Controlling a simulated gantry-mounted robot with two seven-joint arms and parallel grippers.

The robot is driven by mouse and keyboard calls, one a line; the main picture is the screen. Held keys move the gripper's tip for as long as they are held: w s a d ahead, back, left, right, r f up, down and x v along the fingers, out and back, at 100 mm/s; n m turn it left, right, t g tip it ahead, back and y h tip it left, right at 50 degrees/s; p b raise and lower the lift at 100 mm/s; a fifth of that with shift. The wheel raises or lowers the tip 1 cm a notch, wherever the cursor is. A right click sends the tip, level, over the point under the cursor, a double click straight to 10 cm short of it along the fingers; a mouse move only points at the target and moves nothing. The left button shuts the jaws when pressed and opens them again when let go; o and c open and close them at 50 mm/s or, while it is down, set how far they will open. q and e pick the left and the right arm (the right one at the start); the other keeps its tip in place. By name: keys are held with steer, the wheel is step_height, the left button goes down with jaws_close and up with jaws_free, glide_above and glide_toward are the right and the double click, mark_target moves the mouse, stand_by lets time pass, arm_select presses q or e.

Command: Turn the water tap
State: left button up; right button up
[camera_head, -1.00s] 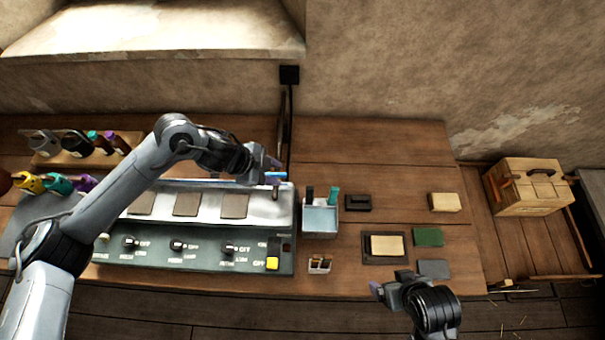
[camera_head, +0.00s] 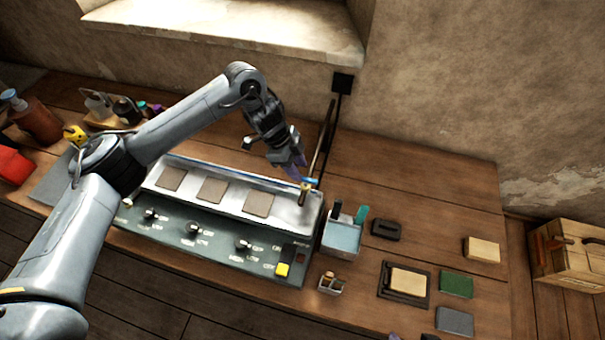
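The water tap (camera_head: 305,195) is a small brass piece with a blue handle (camera_head: 311,182) on top. It stands at the right end of the metal-topped unit, near the back wall. My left gripper (camera_head: 294,162) is just behind and to the left of the blue handle, its purple fingertips pointing down towards it. Whether they touch the handle, and how wide they are apart, I cannot tell. Only a sliver of my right gripper (camera_head: 394,337) shows at the bottom edge.
The unit's front panel (camera_head: 200,240) has several black knobs and a yellow switch (camera_head: 283,270). A light-blue container (camera_head: 342,238) with tools stands right of the tap. Dark pipes (camera_head: 329,135) rise behind it. Blocks and a framed pad (camera_head: 404,284) lie further right; a wooden box (camera_head: 570,255) is at far right.

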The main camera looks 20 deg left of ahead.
mark_target(305, 178)
arm_select(q)
steer(key=shift+x, duration=1.85)
jaws_close()
